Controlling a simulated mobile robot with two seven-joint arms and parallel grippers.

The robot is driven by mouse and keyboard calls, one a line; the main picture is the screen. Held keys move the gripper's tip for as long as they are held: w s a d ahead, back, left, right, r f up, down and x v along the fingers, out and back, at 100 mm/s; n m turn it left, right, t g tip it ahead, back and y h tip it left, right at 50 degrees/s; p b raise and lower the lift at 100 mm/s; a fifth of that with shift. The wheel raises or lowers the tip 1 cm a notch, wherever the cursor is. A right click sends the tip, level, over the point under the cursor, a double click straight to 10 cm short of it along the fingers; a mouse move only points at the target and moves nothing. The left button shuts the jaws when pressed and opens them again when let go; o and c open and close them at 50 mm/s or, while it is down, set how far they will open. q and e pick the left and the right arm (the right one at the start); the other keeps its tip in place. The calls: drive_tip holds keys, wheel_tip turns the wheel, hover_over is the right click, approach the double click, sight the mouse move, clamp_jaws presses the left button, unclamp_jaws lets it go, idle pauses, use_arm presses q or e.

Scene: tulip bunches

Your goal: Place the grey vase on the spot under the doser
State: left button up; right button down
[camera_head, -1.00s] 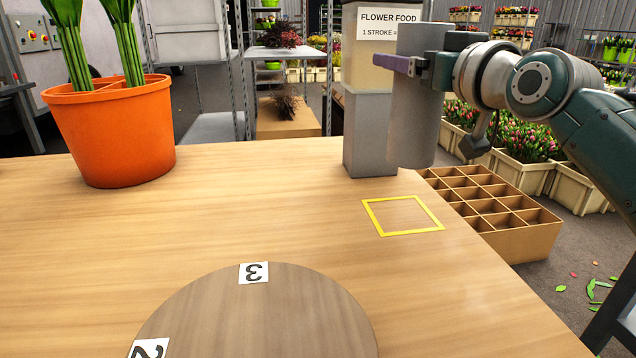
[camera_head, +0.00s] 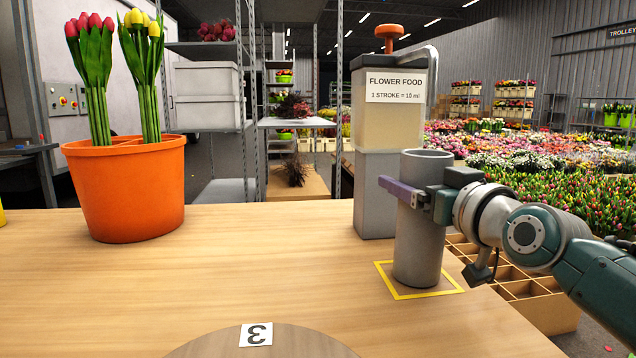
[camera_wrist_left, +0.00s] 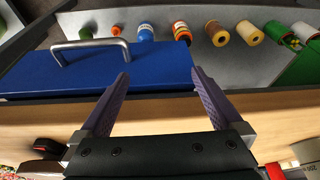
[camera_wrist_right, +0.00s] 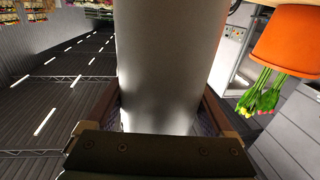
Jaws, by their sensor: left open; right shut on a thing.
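The grey vase (camera_head: 420,245) is upright in the head view, with its base inside the yellow square spot (camera_head: 432,294) on the table. I cannot tell whether the base touches the wood. The doser (camera_head: 388,115), labelled FLOWER FOOD, stands just behind it, and its bent metal spout (camera_head: 432,70) reaches over the vase's mouth. My right gripper (camera_head: 403,193) is shut on the vase's upper part. In the right wrist view the vase (camera_wrist_right: 168,60) fills the space between the fingers. My left gripper (camera_wrist_left: 160,78) is open and empty in the left wrist view, away from the vase.
An orange pot (camera_head: 125,190) with red and yellow tulips stands at the left. A round wooden disc (camera_head: 265,345) with label 3 is at the front. A divided crate (camera_head: 545,308) is beyond the table's right edge. The middle of the table is clear.

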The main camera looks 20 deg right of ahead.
drive_tip(key=shift+f, duration=0.1)
unclamp_jaws()
drive_tip(key=shift+s, duration=0.15)
drive_tip(key=s+p, duration=0.3)
drive_tip(key=s, duration=0.8)
drive_tip(key=shift+s+a, duration=0.35)
drive_tip(key=shift+a, duration=0.1)
